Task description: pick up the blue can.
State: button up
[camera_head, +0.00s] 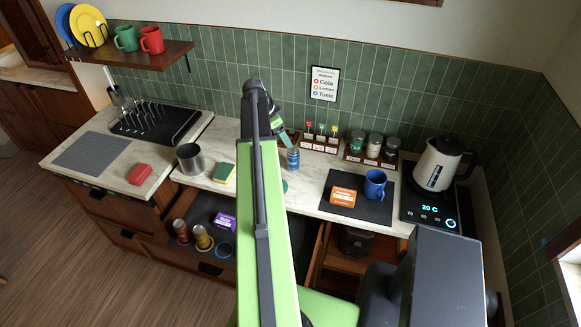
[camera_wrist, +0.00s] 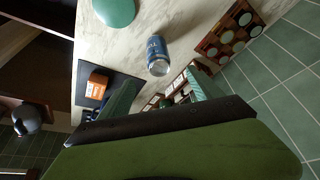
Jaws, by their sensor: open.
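The blue can (camera_head: 293,158) stands upright on the marble counter near the tiled wall, in the middle of the head view. It also shows in the wrist view (camera_wrist: 157,47), just beyond the fingertips and between their lines. My gripper (camera_head: 287,136) is close above and behind the can in the head view, partly hidden by my arm. In the wrist view my gripper (camera_wrist: 160,91) has its two green fingers spread apart with nothing between them. The can looks clear of both fingers.
A small wooden rack with coloured tags (camera_head: 319,144) and a rack of jars (camera_head: 372,148) stand right of the can. A round green object (camera_wrist: 113,10) lies nearby. An orange box (camera_head: 343,197) and blue mug (camera_head: 375,184) sit on a dark mat.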

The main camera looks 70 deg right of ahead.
aim_at(290, 149)
jog(key=b+x, duration=1)
jog(key=x, duration=0.1)
jog(key=shift+w+a+f, duration=0.1)
jog(key=shift+a+f, duration=0.1)
jog(key=shift+f, duration=0.05)
jog(key=shift+d+f, duration=0.15)
jog(key=shift+f, duration=0.05)
jog(key=b+x, duration=0.5)
jog(key=shift+s+a+f, duration=0.25)
jog(key=shift+r, duration=0.2)
grip_shut()
